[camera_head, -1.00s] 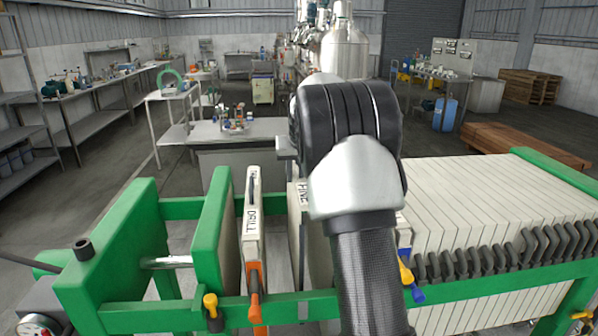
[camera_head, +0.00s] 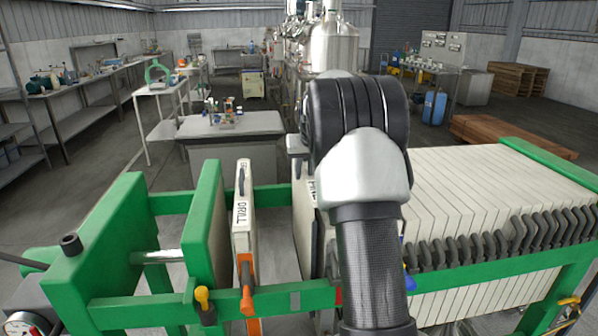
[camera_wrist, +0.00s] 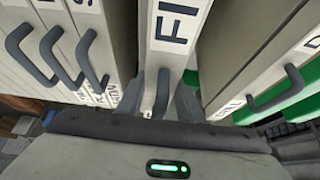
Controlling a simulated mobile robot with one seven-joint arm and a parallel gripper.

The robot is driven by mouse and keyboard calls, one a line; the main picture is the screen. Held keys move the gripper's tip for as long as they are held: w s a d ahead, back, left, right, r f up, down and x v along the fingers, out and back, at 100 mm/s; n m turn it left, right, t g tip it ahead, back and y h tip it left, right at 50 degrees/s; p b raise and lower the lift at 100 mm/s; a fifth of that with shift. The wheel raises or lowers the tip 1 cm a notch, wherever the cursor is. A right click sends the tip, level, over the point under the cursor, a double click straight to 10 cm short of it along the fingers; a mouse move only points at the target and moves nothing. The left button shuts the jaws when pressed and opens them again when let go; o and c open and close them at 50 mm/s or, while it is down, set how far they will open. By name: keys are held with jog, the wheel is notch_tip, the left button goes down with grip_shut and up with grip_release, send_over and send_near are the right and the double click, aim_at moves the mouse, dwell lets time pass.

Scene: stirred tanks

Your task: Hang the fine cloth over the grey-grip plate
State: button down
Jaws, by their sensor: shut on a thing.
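The fine cloth (camera_wrist: 178,25) is a pale piece with a label of which "FI" shows in the wrist view. My gripper (camera_wrist: 160,103) is shut on its small grey handle, with dark fingers on both sides. In the head view my arm hides the gripper and most of this piece. Plates with dark grey grips (camera_head: 480,247) stand packed at the right of the green press. A pale panel (camera_head: 305,215) shows just left of my arm. I cannot tell which plate is the grey-grip plate meant.
A piece marked DRILL (camera_head: 241,212) hangs left of my arm, above an orange grip (camera_head: 246,285). Gaps lie on both sides of it. The green press head (camera_head: 203,235) is further left. In the wrist view, pale pieces with dark handles (camera_wrist: 88,60) crowd close on the left.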

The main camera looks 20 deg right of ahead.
jog(key=shift+s+d, duration=0.15)
jog(key=shift+d, duration=0.45)
jog(key=shift+s+d, duration=0.15)
jog(key=shift+d, duration=0.4)
jog(key=shift+a+f+b, duration=0.1)
jog(key=shift+f+b, duration=1.15)
jog(key=shift+f, duration=0.9)
jog(key=c, duration=1.2)
grip_release()
jog(key=shift+o, duration=0.2)
jog(key=p+v, duration=0.1)
jog(key=v, duration=1.6)
jog(key=shift+r+p, duration=0.25)
jog(key=shift+p, duration=0.05)
